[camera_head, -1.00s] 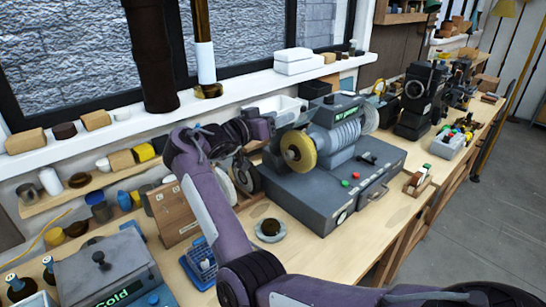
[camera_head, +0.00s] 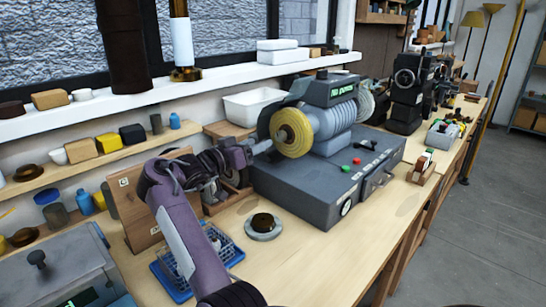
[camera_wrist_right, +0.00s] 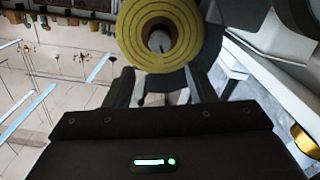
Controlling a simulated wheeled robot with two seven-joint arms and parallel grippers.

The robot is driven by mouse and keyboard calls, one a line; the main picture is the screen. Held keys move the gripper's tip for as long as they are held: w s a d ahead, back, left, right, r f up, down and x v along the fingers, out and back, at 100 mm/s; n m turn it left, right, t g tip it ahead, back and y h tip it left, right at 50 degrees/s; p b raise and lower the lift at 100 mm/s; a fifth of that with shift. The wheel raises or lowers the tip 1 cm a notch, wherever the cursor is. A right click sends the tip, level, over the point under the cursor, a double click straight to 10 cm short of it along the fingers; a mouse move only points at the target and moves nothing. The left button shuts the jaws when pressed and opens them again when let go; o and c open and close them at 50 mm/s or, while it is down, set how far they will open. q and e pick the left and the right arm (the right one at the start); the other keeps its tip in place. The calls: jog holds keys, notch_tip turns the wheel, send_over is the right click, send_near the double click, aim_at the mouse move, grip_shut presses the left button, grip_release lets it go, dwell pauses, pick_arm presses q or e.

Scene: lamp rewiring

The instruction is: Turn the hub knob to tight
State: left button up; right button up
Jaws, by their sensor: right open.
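The yellow wheel (camera_head: 291,133) is on the left end of the grey motor in the head view. Its round centre, which I take to be the hub knob (camera_head: 284,133), faces left. In the right wrist view the yellow wheel (camera_wrist_right: 158,14) is straight ahead, with the pale hub knob (camera_wrist_right: 160,41) in its middle. My right gripper (camera_head: 264,147) is just left of the wheel in the head view. Its fingers (camera_wrist_right: 160,88) are apart in the wrist view, with nothing between them. Contact with the hub cannot be judged. My left gripper is not in view.
A white bin (camera_head: 250,106) stands behind the gripper. A blue rack (camera_head: 190,262) and a round dish (camera_head: 263,228) are at the front. The bench front right is clear.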

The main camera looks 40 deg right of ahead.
aim_at(278, 136)
jog(key=d, duration=0.3)
jog(key=d+p, duration=0.1)
jog(key=d, duration=0.2)
jog(key=shift+w+d+f+p, duration=0.15)
jog(key=shift+w+d+p, duration=0.05)
jog(key=shift+d+p, duration=0.1)
jog(key=shift+w+d, duration=0.1)
jog(key=shift+d, duration=0.55)
